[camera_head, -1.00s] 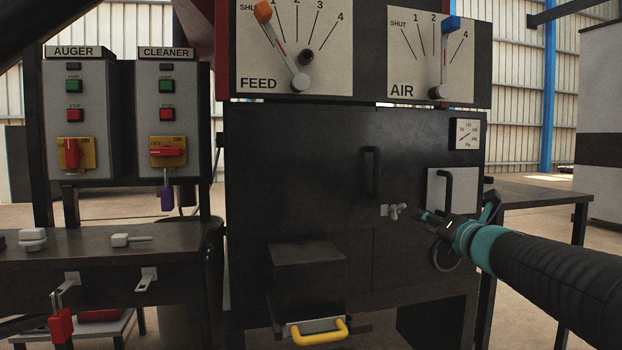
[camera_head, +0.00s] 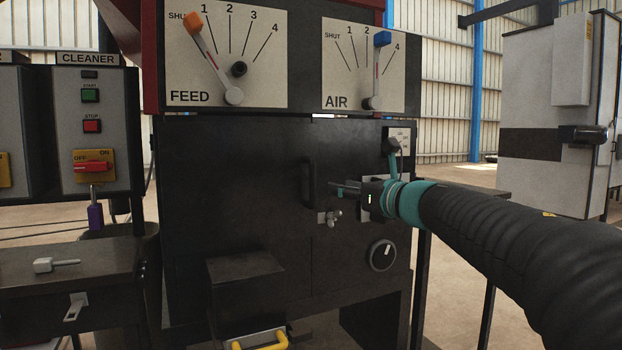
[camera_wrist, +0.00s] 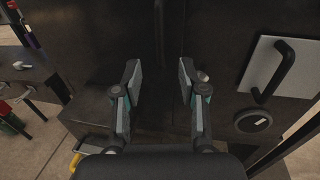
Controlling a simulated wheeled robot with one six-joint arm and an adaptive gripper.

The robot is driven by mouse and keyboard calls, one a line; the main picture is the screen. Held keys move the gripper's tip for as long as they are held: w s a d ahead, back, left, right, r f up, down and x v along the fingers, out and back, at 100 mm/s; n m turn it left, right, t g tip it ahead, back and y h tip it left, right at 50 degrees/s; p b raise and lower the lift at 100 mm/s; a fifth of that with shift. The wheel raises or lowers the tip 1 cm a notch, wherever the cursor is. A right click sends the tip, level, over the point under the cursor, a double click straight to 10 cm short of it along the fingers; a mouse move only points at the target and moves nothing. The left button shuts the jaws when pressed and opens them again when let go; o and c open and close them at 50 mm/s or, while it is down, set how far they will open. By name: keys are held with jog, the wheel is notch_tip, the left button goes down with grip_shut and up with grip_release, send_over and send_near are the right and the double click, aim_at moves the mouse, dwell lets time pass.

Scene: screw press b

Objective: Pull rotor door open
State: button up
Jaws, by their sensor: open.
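The dark door on the machine front (camera_head: 235,165) looks closed and has a vertical black handle (camera_head: 307,186). I take this to be the rotor door; no label shows. A small wing-nut latch (camera_head: 333,217) sits at its right edge, below the handle. My gripper (camera_head: 340,188) is just right of the handle, pointing at it, and appears apart from it. In the wrist view my gripper (camera_wrist: 158,85) is open and empty, its fingers spread either side of the handle's line. The handle (camera_wrist: 159,28) shows ahead, between and beyond the fingertips. The latch is partly hidden behind the right finger.
Right of the door is a light plate with another black handle (camera_wrist: 272,72), with a round dial (camera_head: 382,255) below. A dark box ledge (camera_head: 245,270) and a yellow handle (camera_head: 260,341) jut out low. Feed and air levers (camera_head: 376,70) stand above. A side table (camera_head: 75,268) is left.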

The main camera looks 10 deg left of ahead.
aim_at(314, 182)
jog(key=p+x, duration=0.1)
jog(key=x, duration=1)
jog(key=shift+w+a, duration=0.2)
jog(key=shift+a, duration=0.05)
grip_shut()
